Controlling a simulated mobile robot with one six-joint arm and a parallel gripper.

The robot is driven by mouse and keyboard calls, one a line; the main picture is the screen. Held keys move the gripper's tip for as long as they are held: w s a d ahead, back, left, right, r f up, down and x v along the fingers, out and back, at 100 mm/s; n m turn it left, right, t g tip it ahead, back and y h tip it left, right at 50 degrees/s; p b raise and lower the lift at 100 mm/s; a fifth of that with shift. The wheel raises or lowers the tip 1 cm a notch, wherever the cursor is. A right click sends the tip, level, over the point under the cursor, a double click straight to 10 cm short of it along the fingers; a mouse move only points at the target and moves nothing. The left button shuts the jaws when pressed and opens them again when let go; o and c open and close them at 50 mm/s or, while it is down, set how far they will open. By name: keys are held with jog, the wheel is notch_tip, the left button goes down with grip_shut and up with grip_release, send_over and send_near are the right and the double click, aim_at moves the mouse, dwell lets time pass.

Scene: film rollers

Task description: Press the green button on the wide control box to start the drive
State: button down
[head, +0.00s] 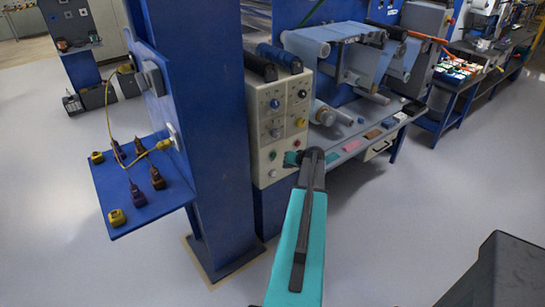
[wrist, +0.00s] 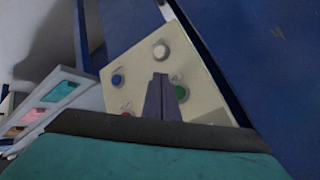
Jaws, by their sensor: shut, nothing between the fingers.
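The wide control box (head: 283,118) is a beige panel with coloured buttons and knobs, mounted beside a blue column. Its green button (head: 272,155) is low on the left of the panel in the head view. In the wrist view, which looks turned over, the green button (wrist: 180,92) is just right of my fingertips. My gripper (head: 292,158) is at the lower part of the panel. In the wrist view my gripper (wrist: 160,76) is shut and empty, its fingers pointing at the panel between the buttons. Whether the tips touch the panel cannot be told.
A red button (wrist: 126,113), a blue button (wrist: 117,79) and a white knob (wrist: 160,50) surround the fingers. The blue column (head: 205,130) stands left of the box. A shelf with coloured pieces (head: 352,145) and film rollers (head: 345,50) are to the right.

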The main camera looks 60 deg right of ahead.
aim_at(274, 155)
jog(key=shift+w+d+p, duration=0.1)
jog(key=shift+w+d, duration=0.2)
jog(key=shift+w, duration=0.6)
jog(key=shift+w+d+p, duration=0.15)
jog(key=shift+w+d, duration=0.2)
jog(key=shift+w, duration=0.6)
jog(key=shift+w+d+p, duration=0.1)
jog(key=shift+w+d, duration=0.2)
jog(key=shift+w, duration=0.6)
jog(key=shift+w+d+b, duration=0.25)
jog(key=shift+w+b, duration=0.35)
jog(key=shift+w, duration=0.05)
dwell(1.5)
jog(key=shift+s, duration=0.15)
jog(key=shift+s+a+b, duration=0.3)
jog(key=shift+s+b, duration=0.25)
jog(key=shift+s, duration=0.15)
